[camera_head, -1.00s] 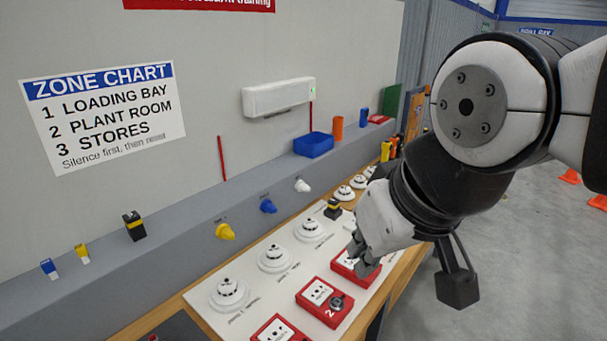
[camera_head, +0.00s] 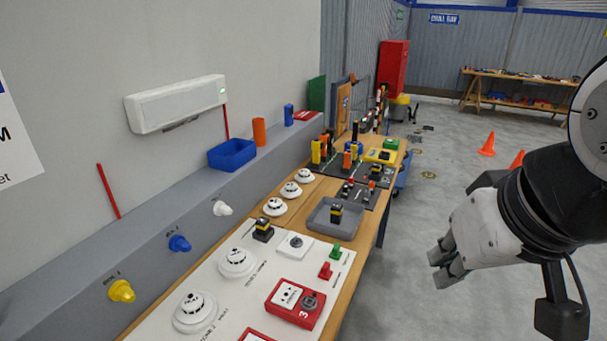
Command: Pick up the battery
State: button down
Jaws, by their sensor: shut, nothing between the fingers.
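Two small black blocks with yellow bands look like batteries. One block (camera_head: 263,230) stands at the far left corner of the white detector panel. The other block (camera_head: 337,213) stands in a grey tray (camera_head: 318,226) on the bench. I cannot tell for sure which one is the battery. My gripper (camera_head: 442,270) is at the right, with the grey floor behind it in the picture. It is to the right of both blocks and apart from them. Its fingers are shut and empty.
The white panel (camera_head: 222,315) carries smoke detectors and a red call point (camera_head: 296,303). Several upright tools crowd the bench's far end. A blue bin (camera_head: 232,153) sits on the grey ledge.

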aim_at(336, 210)
jog(key=l, duration=0.45)
jog(key=i+l, duration=0.15)
jog(key=l, duration=0.8)
jog(key=i, duration=0.05)
